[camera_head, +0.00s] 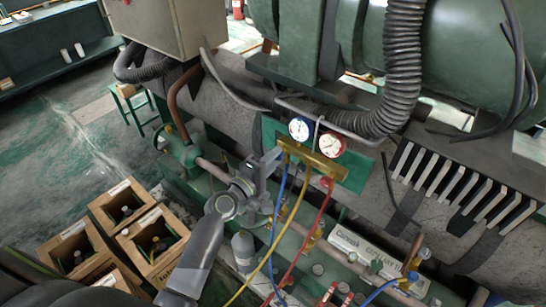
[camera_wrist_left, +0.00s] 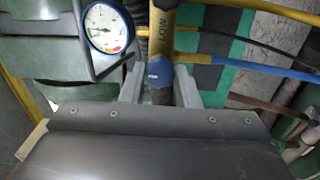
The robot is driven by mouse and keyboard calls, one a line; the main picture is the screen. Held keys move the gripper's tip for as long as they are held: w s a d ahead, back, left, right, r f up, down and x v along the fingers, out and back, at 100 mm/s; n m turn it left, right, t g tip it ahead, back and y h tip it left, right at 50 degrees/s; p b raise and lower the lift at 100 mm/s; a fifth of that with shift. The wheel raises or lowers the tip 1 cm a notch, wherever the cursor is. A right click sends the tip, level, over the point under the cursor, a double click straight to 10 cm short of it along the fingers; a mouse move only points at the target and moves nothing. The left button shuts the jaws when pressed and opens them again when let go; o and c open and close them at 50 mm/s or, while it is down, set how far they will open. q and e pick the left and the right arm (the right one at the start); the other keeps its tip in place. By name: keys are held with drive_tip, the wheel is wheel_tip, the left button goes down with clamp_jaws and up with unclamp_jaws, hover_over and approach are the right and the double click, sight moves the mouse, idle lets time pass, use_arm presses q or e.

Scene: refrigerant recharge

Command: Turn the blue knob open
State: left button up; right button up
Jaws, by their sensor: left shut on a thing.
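The blue knob (camera_wrist_left: 159,72) sits on the end of the yellow manifold (camera_wrist_left: 162,25), beside the word LOW. My left gripper (camera_wrist_left: 159,88) is shut on it, one grey finger on each side. In the head view my left gripper (camera_head: 273,160) reaches the left end of the brass-yellow manifold (camera_head: 312,157) and hides the blue knob there. The blue-rimmed gauge (camera_head: 300,129) and the red-rimmed gauge (camera_head: 331,145) stand above the manifold. A red knob (camera_head: 327,183) is at its right end. My right gripper is not in view.
A blue hose (camera_head: 279,210), a yellow hose (camera_head: 267,255) and a red hose (camera_head: 311,238) hang below the manifold, close to my left gripper. Green pipework (camera_head: 181,150) lies to the left. Wooden crates (camera_head: 118,200) with bottles stand on the floor at lower left.

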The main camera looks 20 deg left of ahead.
use_arm(q)
drive_tip(key=shift+n+p, duration=0.3)
drive_tip(key=shift+n, duration=0.9)
drive_tip(key=o, duration=1)
drive_tip(key=shift+c, duration=0.2)
drive_tip(key=b+v, duration=0.4)
drive_tip(key=v, duration=1.3)
drive_tip(key=shift+s, duration=0.2)
